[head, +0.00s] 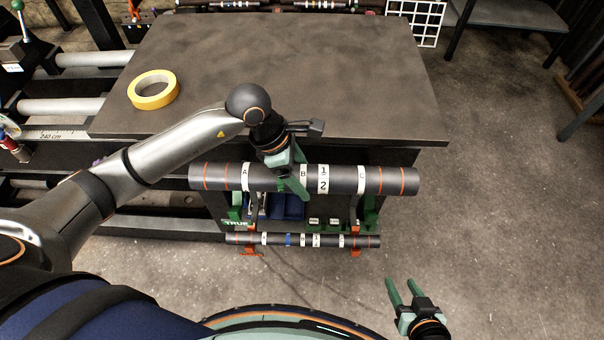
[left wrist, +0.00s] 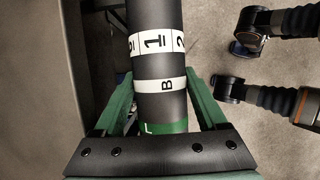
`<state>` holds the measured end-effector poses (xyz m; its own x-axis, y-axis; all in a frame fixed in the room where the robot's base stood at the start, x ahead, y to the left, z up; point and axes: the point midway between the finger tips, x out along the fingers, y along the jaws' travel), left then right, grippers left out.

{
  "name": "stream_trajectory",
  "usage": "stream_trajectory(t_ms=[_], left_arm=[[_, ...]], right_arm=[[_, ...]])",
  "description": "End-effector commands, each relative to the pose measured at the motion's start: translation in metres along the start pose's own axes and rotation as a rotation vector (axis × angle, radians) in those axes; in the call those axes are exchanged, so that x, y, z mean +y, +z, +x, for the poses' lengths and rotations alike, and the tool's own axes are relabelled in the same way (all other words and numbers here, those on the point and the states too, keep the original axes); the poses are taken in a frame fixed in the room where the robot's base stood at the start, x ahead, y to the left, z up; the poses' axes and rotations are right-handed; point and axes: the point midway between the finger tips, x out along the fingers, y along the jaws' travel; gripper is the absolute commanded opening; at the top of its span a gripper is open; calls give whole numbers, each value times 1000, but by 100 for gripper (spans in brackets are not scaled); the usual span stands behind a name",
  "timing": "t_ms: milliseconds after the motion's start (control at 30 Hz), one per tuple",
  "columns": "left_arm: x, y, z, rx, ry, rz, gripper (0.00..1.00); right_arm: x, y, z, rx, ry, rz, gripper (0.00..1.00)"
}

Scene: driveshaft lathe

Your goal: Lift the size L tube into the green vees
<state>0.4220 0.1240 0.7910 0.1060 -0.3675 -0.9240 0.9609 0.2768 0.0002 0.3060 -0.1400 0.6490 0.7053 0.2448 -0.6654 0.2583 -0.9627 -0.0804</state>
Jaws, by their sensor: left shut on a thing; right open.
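The size L tube (head: 390,180) is a thick dark tube with orange rings near its ends and white bands marked A, B, 1/2 and C. My left gripper (head: 291,182) is shut around it near band B. In the left wrist view the tube (left wrist: 158,105) passes between the green fingers, and a green band with a white letter shows near the palm. The tube lies roughly level above the green vees (head: 370,217), partly hiding them; I cannot tell whether it touches them. My right gripper (head: 398,291) is open and empty at the lower right.
A thinner banded tube (head: 270,239) lies below on orange supports (head: 356,253). The dark tabletop (head: 290,70) is behind the held tube, with a roll of yellow tape (head: 153,90) on it. Lathe bars (head: 60,106) are at the left.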

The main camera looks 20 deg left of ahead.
Motion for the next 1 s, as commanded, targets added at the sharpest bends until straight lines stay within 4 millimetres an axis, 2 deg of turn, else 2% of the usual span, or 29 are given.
stream_trajectory(t_ms=[533,1000], left_arm=[[2,3,-2,-12,8,3,0],[2,-8,22,-11,7,3,0]], right_arm=[[-3,10,0,-16,-6,4,50],[-3,17,14,-7,-11,-1,50]])
